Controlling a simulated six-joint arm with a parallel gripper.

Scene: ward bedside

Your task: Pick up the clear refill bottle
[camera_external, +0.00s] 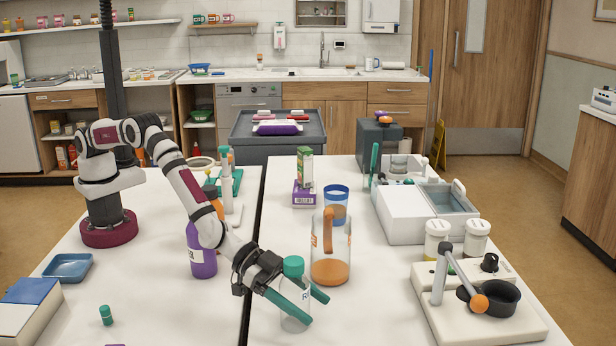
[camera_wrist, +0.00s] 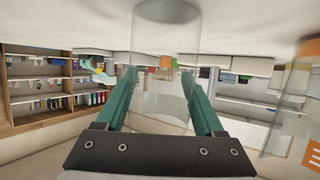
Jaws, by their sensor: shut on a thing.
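The clear refill bottle (camera_external: 295,312) has a green cap and stands upright on the white table, near the front. My gripper (camera_external: 317,308) reaches it from the upper left, with its green fingers on either side of the bottle body. In the wrist view, the clear bottle (camera_wrist: 165,75) sits between the two green fingers of my gripper (camera_wrist: 165,85). The gripper is shut on the bottle. The bottle's base appears at or very near the table top; I cannot tell whether it touches.
A clear jug with an orange handle (camera_external: 330,262) stands close behind the bottle, and a blue cup (camera_external: 336,205) behind that. A purple bottle (camera_external: 202,262) is left of my arm. A device with a black cup (camera_external: 488,297) stands to the right.

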